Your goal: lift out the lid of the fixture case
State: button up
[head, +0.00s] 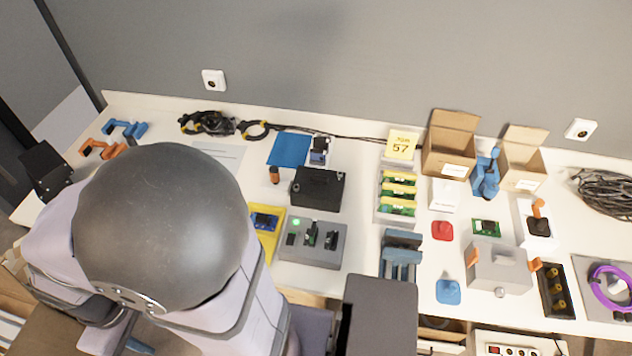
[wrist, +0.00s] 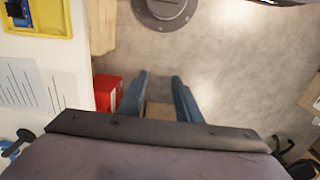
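The grey case (head: 497,277), which I take for the fixture case, stands near the table's front edge, right of centre in the head view. Its grey top, apparently the lid, carries a small knob, and orange pieces show at its left and right sides. The lid seems to sit on the case; a seam is too small to make out. My gripper (wrist: 160,92) shows in the wrist view with two blue fingers spread apart and nothing held between them. It is over the floor beside the table, away from the case. In the head view my arm hides it.
A grey fixture (head: 330,251) with a green light, a black box (head: 318,188) and a blue rack (head: 401,256) stand left of the case. A black tray (head: 556,287) is close on its right. A yellow tray (wrist: 66,31) and a red box (wrist: 107,91) show in the wrist view.

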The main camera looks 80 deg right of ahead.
jog(key=shift+o, duration=0.6)
jog(key=o, duration=0.8)
jog(key=shift+c, duration=0.2)
jog(key=w+d+m+t+b, duration=0.1)
jog(key=w+d+m, duration=0.4)
jog(key=d, duration=0.7)
jog(key=s+d+f+m+h+b, duration=0.1)
jog(key=s+d+m, duration=0.15)
jog(key=d, duration=0.65)
jog(key=s+d+f+m+h+b, duration=0.1)
jog(key=d+m, duration=0.2)
jog(key=d, duration=0.5)
jog(key=m+g+h+b, duration=0.1)
jog(key=m+h, duration=0.1)
jog(key=m, duration=0.6)
send_near(319, 180)
jog(key=shift+w+d+f+n, duration=0.1)
jog(key=shift+d+f+n, duration=0.05)
jog(key=shift+d+f, duration=0.35)
jog(key=shift+w+d+f+n, duration=0.1)
jog(key=shift+d+f, duration=0.2)
jog(key=shift+f, duration=0.3)
jog(key=shift+f, duration=0.1)
